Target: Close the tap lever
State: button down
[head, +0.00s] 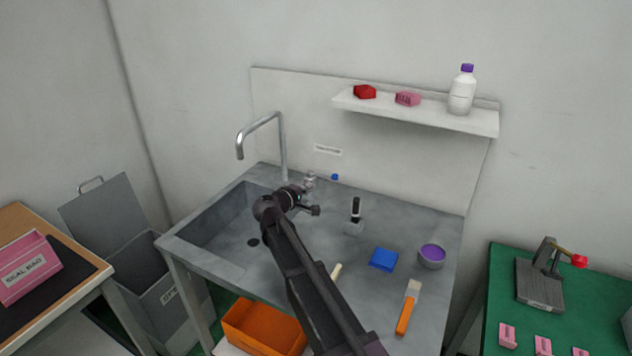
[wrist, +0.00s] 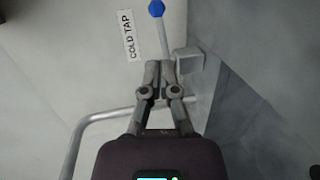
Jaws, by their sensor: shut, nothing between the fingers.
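The tap lever is a thin grey rod (wrist: 163,38) with a blue knob (wrist: 156,8) at its end. Its blue knob also shows in the head view (head: 335,177), low by the back panel of the sink. A grey block (wrist: 188,60) sits at the rod's base. The curved tap spout (head: 282,145) stands to the left. My gripper (wrist: 160,68) is shut and empty, with its fingertips close to the base of the lever; I cannot tell whether they touch. In the head view, my gripper (head: 310,179) is left of the blue knob.
A "COLD TAP" label (wrist: 129,36) is on the back panel. A shelf (head: 420,112) hangs above.

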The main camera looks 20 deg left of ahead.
jog(key=shift+p+v, duration=0.3)
jog(key=shift+v, duration=1.7)
jog(key=shift+d, duration=0.2)
